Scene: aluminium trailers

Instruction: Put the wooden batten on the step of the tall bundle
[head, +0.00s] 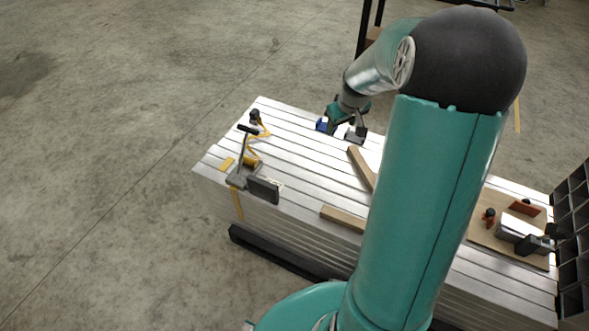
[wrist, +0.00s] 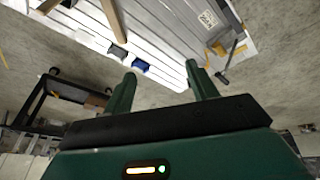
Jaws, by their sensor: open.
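A wooden batten (head: 361,167) lies on the silvery plank bundle (head: 300,150), partly hidden behind my arm. A second wooden piece (head: 343,218) lies along the bundle's near edge. The wrist view shows a wooden piece (wrist: 115,20) and the end of another (wrist: 47,5). I cannot tell which is the task's batten. My gripper (wrist: 161,72) is open and empty, its two green fingers apart and clear of both pieces. In the head view my gripper (head: 345,117) is at the bundle's far edge, its fingers not clearly visible. I cannot make out a step.
A blue item (head: 321,124) and a dark block (head: 356,135) are near my gripper. A clamp-like tool (head: 243,155) and yellow straps are at the left end. A board (head: 483,232) with tools lies at right, beside a dark rack (head: 573,225). Concrete floor is open at left.

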